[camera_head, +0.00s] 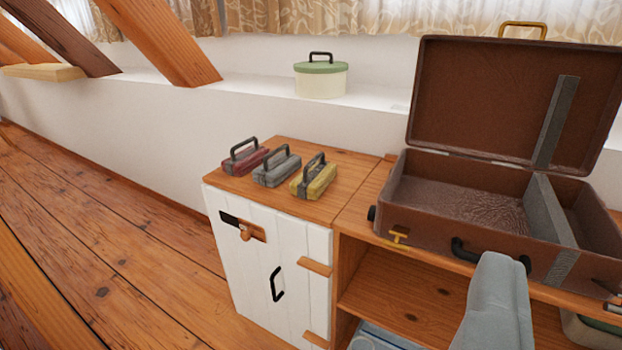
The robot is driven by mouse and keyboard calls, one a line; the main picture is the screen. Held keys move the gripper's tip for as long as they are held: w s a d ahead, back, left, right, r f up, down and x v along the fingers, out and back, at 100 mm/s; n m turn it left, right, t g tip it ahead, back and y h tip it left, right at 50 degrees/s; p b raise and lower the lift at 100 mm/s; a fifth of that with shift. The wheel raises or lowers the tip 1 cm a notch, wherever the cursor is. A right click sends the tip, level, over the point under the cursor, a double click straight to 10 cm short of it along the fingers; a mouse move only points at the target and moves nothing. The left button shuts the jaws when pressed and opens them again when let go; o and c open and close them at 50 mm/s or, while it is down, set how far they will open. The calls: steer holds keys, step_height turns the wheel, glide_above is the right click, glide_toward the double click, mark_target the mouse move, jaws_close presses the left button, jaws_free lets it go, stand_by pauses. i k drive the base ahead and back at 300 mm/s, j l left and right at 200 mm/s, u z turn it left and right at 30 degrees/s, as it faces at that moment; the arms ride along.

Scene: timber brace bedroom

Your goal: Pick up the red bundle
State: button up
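The red bundle (247,163) lies on the wooden top of the white cabinet, leftmost in a row of three. It is dark red with a grey band and a black handle standing up on top. A grey bundle (277,172) lies just right of it and a yellow bundle (316,181) lies at the right end, each with a similar dark handle.
An open brown suitcase (400,218) stands on the wooden shelf unit right of the cabinet (268,262). A green-lidded pot (321,82) stands on the white ledge behind. The plank floor (110,240) at left is clear.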

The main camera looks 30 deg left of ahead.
mark_target(238, 165)
steer(key=i+j+u, duration=0.2)
steer(key=i+j, duration=0.2)
steer(key=j, duration=0.3)
steer(key=i+j+u, duration=0.2)
steer(key=i+j, duration=0.2)
steer(key=j, duration=0.25)
steer(key=i+j+u, duration=0.2)
steer(key=i+j, duration=0.25)
steer(key=j, duration=0.15)
